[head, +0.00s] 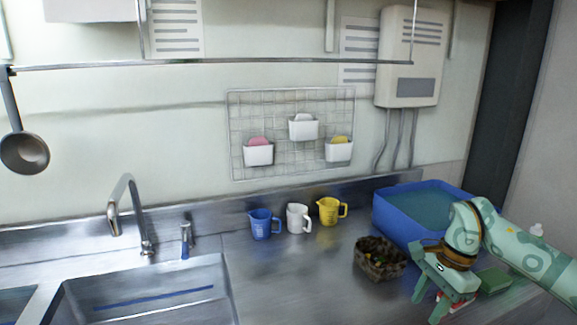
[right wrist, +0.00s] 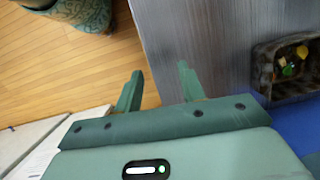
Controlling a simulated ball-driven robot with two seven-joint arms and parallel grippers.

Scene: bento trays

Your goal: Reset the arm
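My right arm comes in from the right in the head view, and its green gripper (head: 427,307) points down over the counter's front right part. In the right wrist view the two fingers of the gripper (right wrist: 160,84) are spread apart with nothing between them. Below them is the edge between the grey counter (right wrist: 205,35) and the wooden floor (right wrist: 60,70). My left gripper is in neither view.
A dark basket (head: 380,259) with small items stands left of my right gripper; a blue tub (head: 390,215) is behind it. Blue (head: 262,224), white (head: 297,218) and yellow (head: 329,211) jugs stand near the wall. The sink (head: 160,295) is at left; the middle counter is clear.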

